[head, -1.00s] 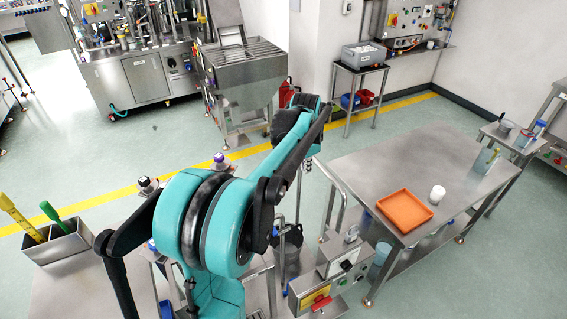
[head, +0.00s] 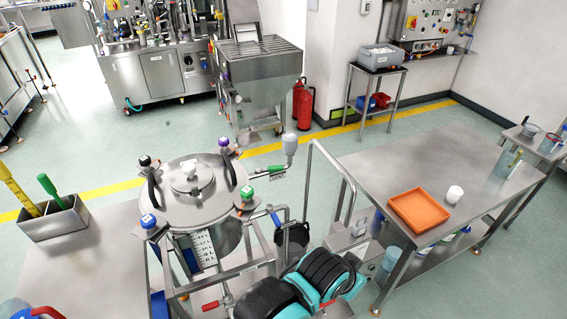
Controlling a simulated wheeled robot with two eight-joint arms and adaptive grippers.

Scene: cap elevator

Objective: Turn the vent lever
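A steel vessel (head: 222,210) with a round lid (head: 187,190) stands at centre left. Coloured knobs sit around its rim: a black one, a purple knob (head: 224,142), a green knob (head: 247,192) and a blue knob (head: 148,221). A side fitting with a small green part (head: 276,169) and a grey bulb (head: 290,143) sticks out to the right of the lid. A red-handled lever (head: 212,305) is low in front of the vessel. I cannot tell which of these is the vent lever. A teal and black arm section of mine covers the bottom centre. Neither gripper's fingertips show.
A steel holder (head: 53,218) with yellow and green handles stands on the left bench (head: 90,270). A handrail (head: 350,195) rises between vessel and table.

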